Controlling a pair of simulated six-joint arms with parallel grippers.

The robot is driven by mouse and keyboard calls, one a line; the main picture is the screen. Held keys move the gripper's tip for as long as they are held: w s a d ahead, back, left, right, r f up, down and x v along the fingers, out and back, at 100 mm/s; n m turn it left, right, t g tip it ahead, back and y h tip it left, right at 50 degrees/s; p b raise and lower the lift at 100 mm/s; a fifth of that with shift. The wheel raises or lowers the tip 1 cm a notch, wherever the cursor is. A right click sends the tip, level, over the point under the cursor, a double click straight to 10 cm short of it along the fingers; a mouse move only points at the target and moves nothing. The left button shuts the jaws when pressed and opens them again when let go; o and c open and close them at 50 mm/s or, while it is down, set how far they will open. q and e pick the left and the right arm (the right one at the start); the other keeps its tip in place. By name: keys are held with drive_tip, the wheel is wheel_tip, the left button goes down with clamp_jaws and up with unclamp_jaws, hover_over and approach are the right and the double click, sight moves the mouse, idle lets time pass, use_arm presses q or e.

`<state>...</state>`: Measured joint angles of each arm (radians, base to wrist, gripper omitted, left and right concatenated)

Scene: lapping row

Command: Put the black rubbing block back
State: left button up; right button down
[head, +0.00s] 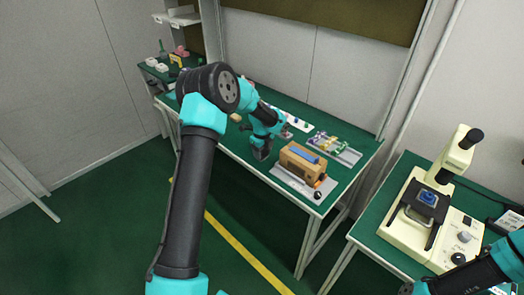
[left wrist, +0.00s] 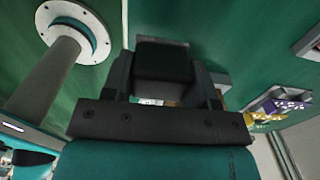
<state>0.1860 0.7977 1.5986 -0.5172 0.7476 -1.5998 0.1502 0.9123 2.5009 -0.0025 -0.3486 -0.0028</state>
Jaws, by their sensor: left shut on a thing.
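My left gripper (head: 263,150) is over the green bench, left of the brown box. It is shut on the black rubbing block (left wrist: 162,62), which sits between the two dark fingers in the left wrist view. In the head view the block is hard to tell apart from the dark gripper parts. Whether it touches the bench cannot be told. Part of my right arm shows at the lower right of the head view, but its gripper is out of the picture.
A brown box with a blue top (head: 303,158) stands on a grey plate (head: 284,181). Behind it is a tray (head: 349,157) of coloured parts. A cream microscope (head: 440,180) stands on the right bench. The left wrist view shows a round flanged post (left wrist: 50,75) close by.

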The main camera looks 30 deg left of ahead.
use_arm(q)
drive_tip(key=shift+w+a+f, duration=0.1)
drive_tip(key=shift+w+a, duration=0.5)
drive_tip(key=shift+w, duration=0.4)
drive_tip(key=shift+w+a+f, duration=0.1)
drive_tip(key=shift+w+a, duration=0.5)
drive_tip(key=shift+w, duration=0.35)
drive_tip(key=shift+w, duration=0.15)
drive_tip(key=shift+w+a+f, duration=0.15)
drive_tip(key=shift+f, duration=1.6)
drive_tip(key=shift+f, duration=0.2)
drive_tip(key=o, duration=0.8)
drive_tip(key=shift+o, duration=0.2)
drive_tip(key=shift+r, duration=0.15)
